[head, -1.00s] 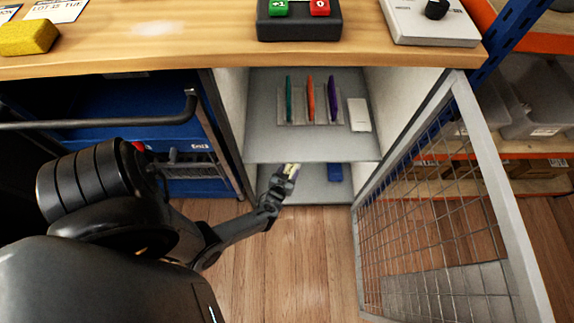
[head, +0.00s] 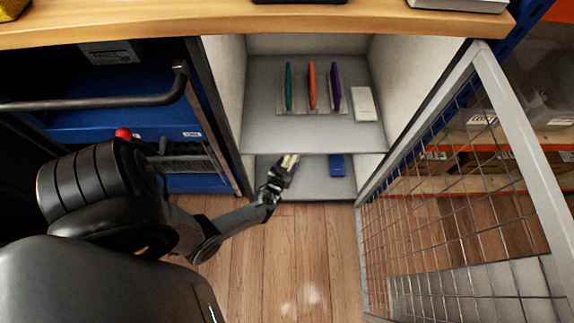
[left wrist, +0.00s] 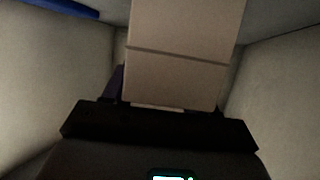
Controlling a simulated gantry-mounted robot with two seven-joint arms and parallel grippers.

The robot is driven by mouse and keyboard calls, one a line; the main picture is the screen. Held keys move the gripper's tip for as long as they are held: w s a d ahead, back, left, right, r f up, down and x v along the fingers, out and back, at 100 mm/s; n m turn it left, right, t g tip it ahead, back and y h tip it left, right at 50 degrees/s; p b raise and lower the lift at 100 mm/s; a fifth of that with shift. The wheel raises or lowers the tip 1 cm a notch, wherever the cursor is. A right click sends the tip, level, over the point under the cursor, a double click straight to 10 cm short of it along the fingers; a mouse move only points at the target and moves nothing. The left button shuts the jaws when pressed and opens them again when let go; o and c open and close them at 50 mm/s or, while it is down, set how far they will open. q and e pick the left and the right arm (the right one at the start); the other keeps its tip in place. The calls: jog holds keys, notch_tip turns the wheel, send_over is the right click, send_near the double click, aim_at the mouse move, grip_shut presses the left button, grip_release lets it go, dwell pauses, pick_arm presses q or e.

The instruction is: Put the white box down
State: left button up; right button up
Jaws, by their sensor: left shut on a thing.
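My left gripper (head: 287,166) reaches into the lower compartment of the cabinet, under the front edge of the middle shelf (head: 310,140). It is shut on a pale, whitish box (left wrist: 180,60), which fills the middle of the left wrist view and has a dark seam across it. In the head view only a small pale bit shows at the fingertips, and the shelf hides the rest. I cannot tell whether the box touches the compartment floor. A second white box (head: 363,103) lies on the middle shelf. My right gripper is not in view.
A rack on the middle shelf holds a green (head: 289,86), an orange (head: 312,85) and a purple phone (head: 335,87). A blue box (head: 336,165) is in the lower compartment, right of my gripper. The mesh door (head: 440,190) stands open at right.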

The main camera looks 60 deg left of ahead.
pick_arm(q)
jog(key=shift+f, duration=0.1)
jog(key=o, duration=1.3)
